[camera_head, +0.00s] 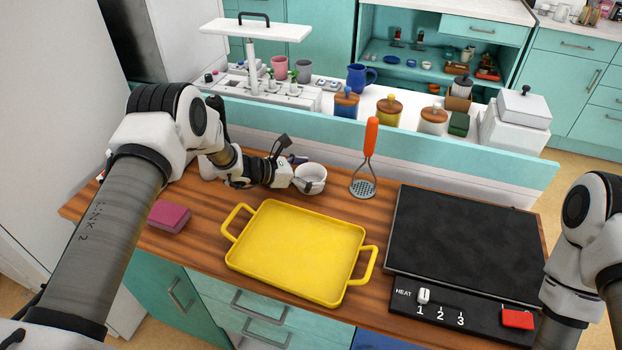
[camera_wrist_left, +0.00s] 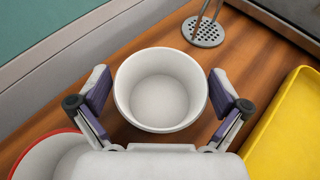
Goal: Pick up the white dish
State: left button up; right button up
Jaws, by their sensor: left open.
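The white dish (camera_head: 313,172) is a small round bowl standing upright on the wooden counter, behind the yellow tray in the head view. It also shows in the left wrist view (camera_wrist_left: 161,88), empty inside. My left gripper (camera_head: 301,172) is at the dish, with one finger on each side of it. In the left wrist view my left gripper (camera_wrist_left: 162,92) is open, and small gaps show between its purple-grey pads and the dish. My right arm shows at the right edge of the head view, but its gripper is out of view.
A yellow tray (camera_head: 297,247) with handles lies in front of the dish. A masher (camera_head: 365,172) with an orange handle stands to its right. A black hotplate (camera_head: 462,243) is farther right. A red-rimmed white vessel (camera_wrist_left: 50,152) is near the left gripper. A pink block (camera_head: 169,215) lies left.

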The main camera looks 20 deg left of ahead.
pick_arm(q)
jog(key=shift+s+r, duration=0.1)
jog(key=shift+s, duration=0.05)
jog(key=c, duration=1)
